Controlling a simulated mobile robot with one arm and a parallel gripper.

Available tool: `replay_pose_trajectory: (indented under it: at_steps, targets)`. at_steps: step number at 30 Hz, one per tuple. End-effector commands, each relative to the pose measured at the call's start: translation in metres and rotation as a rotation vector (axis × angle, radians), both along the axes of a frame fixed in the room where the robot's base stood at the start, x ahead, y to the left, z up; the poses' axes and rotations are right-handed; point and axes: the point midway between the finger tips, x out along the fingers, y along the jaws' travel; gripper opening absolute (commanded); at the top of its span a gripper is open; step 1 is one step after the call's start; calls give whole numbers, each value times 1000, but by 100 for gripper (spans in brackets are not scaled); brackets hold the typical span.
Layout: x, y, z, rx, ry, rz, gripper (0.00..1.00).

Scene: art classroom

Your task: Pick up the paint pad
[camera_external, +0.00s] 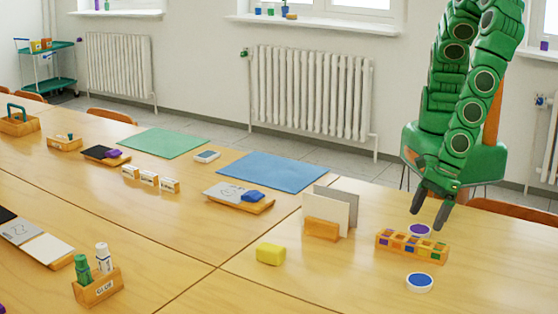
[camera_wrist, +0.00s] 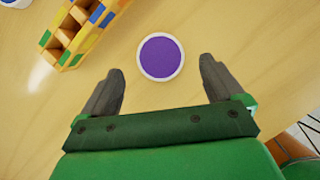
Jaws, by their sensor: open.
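A round paint pad with a white rim and purple top (camera_wrist: 161,57) lies flat on the table, just beyond and between my fingertips in the wrist view. In the external view this purple pad (camera_external: 419,230) lies behind the wooden block tray, below my gripper. My gripper (camera_external: 430,216) is open and empty above the table; its two dark fingers (camera_wrist: 160,84) are spread wide in the wrist view. A second round pad with a blue top (camera_external: 419,282) lies in front of the tray. The height gap between my fingers and the purple pad is hard to judge.
The wooden tray with coloured compartments (camera_external: 412,246) stands close to the purple pad; it also shows in the wrist view (camera_wrist: 77,36). A card holder (camera_external: 322,230) and a yellow block (camera_external: 270,253) are to the left. The table right of the pads is clear.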

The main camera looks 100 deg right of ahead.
Motion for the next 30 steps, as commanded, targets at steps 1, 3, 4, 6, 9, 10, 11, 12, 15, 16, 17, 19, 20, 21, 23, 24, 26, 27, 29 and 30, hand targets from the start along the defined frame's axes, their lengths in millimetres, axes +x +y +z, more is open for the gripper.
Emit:
replay_pose_trajectory:
  at_steps: [1,3,4,6,9,10,11,12,15,16,17,19,20,21,23,24,26,27,29,30]
  targets:
    - [2,-1,-3,-2,-1,0,95]
    - [4,-1,-6,-4,-3,0,95]
    - [4,-1,-8,-4,-3,0,95]
    - [6,0,-11,-3,-4,-1,95]
    - [8,1,-17,-1,-2,-1,95]
    - [8,1,-18,-1,-2,-1,95]
    - [9,1,-19,-1,-3,-1,95]
    - [10,1,-21,-1,-3,-1,95]
    - [12,1,-25,-2,-3,0,95]
    - [12,1,-26,-2,-3,0,95]
    - [12,1,-26,-2,-3,0,95]
    - [12,2,-27,-2,-3,0,95]
    - [12,2,-28,-1,-2,0,95]
    - [12,2,-28,-1,-2,0,95]
    - [12,2,-28,-1,-2,0,95]
    - [12,2,-28,-1,-2,0,95]
    - [12,2,-28,-1,-2,0,95]
    - [12,2,-28,-1,-1,0,90]
    - [12,2,-28,-1,-2,0,81]
    - [12,2,-28,-1,-2,0,75]
